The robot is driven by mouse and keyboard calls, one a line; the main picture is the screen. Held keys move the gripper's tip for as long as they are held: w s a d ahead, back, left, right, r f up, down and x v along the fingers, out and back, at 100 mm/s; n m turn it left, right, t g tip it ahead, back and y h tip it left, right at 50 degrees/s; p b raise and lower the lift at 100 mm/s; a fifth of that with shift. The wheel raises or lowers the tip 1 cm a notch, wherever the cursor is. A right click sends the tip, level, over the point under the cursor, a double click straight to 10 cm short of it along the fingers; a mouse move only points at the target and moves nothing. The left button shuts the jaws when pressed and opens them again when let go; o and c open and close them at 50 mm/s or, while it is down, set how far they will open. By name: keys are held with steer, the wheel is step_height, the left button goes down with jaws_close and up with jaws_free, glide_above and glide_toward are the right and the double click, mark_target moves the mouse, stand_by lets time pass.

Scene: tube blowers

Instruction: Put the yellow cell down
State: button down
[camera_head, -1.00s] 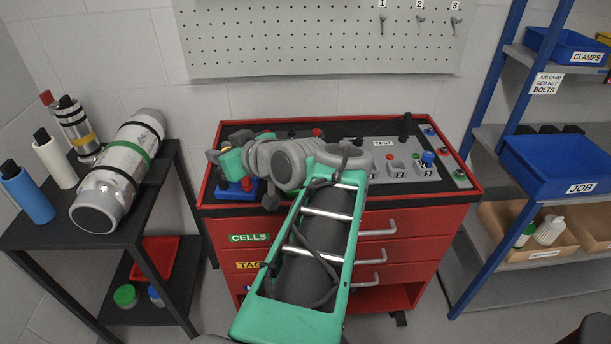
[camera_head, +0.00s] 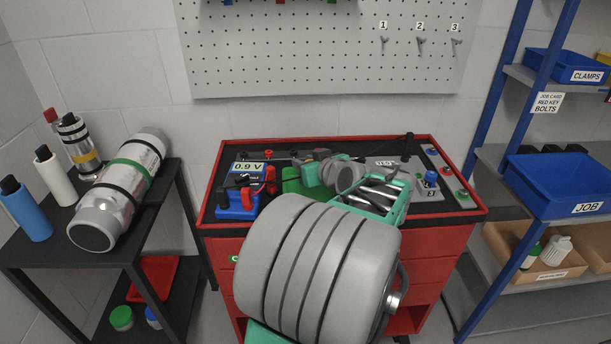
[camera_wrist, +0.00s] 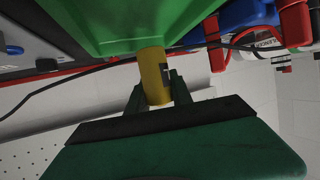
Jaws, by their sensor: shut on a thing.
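The yellow cell (camera_wrist: 155,72) is upright between my gripper's fingers (camera_wrist: 157,92) in the wrist view. My gripper is shut on it. The cell's far end meets or overlaps the green tray (camera_wrist: 120,22); I cannot tell whether it touches. In the head view the green tray (camera_head: 291,184) lies on the bench top, partly behind my arm. The cell and fingertips cannot be made out there.
A blue tester base (camera_head: 236,205) with red clamps stands left of the green tray, near a display reading 0.6 V (camera_head: 247,168). Test buttons and sockets (camera_head: 432,180) are at the right. A dark cable (camera_wrist: 60,82) runs past the cell in the wrist view.

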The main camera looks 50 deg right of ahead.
steer(key=f, duration=0.3)
steer(key=w+d+f, duration=0.1)
steer(key=shift+f, duration=0.3)
steer(key=shift+f+b, duration=0.15)
steer(key=shift+b, duration=0.2)
steer(key=c, duration=1.1)
jaws_free()
steer(key=shift+c, duration=0.2)
steer(key=shift+s+r+p, duration=0.15)
steer(key=shift+r+p, duration=0.15)
steer(key=v, duration=1.1)
steer(key=shift+s+a, duration=0.25)
steer(key=shift+s, duration=0.05)
